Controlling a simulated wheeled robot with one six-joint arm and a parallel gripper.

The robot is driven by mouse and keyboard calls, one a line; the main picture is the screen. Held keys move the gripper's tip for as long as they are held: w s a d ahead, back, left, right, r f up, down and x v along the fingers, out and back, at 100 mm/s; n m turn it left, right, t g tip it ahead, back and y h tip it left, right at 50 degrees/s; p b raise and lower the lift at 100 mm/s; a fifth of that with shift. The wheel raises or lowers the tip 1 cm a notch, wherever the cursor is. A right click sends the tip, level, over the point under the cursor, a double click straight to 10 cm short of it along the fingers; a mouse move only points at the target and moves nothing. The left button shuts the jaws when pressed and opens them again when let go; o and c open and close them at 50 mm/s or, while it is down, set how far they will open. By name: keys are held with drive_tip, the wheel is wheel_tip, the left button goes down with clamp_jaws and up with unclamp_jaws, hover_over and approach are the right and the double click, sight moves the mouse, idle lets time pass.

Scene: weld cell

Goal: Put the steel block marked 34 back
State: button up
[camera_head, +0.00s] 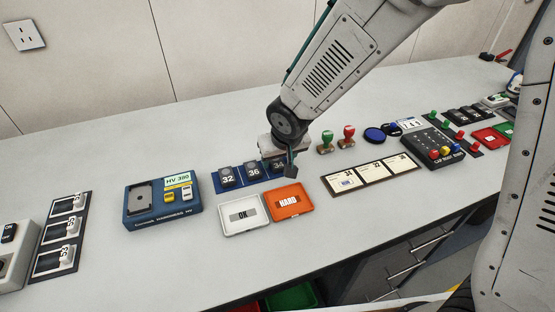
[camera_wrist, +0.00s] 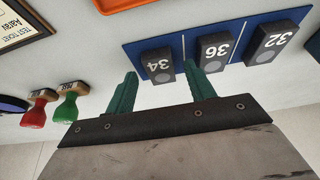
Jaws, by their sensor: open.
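The dark steel block marked 34 (camera_head: 278,164) stands in the right-end place of the blue rack (camera_head: 217,187), partly hidden by my gripper in the head view. In the wrist view the block (camera_wrist: 158,65) shows its number upside down, on the blue rack (camera_wrist: 132,50) beside blocks 36 (camera_wrist: 213,50) and 32 (camera_wrist: 272,42). My gripper (camera_wrist: 160,68) is open, with one green finger on either side of block 34. In the head view my gripper (camera_head: 290,163) is over the rack's right end.
A white OK tray (camera_head: 244,230) and an orange HARD tray (camera_head: 307,207) lie in front of the rack. A blue hardness tester (camera_head: 150,217) stands left. Green (camera_head: 326,142) and red (camera_head: 348,138) stamps stand right of my gripper, behind a card board (camera_head: 413,178).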

drive_tip(key=v, duration=1.1)
drive_tip(key=s+d+r+m+g+h, duration=0.1)
drive_tip(key=s+d+r, duration=0.25)
drive_tip(key=d, duration=0.35)
drive_tip(key=s+d+r+m, duration=0.1)
drive_tip(key=s+d+r, duration=0.25)
drive_tip(key=d, duration=0.35)
drive_tip(key=s+d+r+g, duration=0.1)
drive_tip(key=s+d, duration=0.2)
drive_tip(key=s, duration=0.4)
drive_tip(key=s+d+m+g, duration=0.1)
drive_tip(key=s+d, duration=0.3)
drive_tip(key=s, duration=0.4)
drive_tip(key=shift+r, duration=0.4)
drive_tip(key=shift+d, duration=0.15)
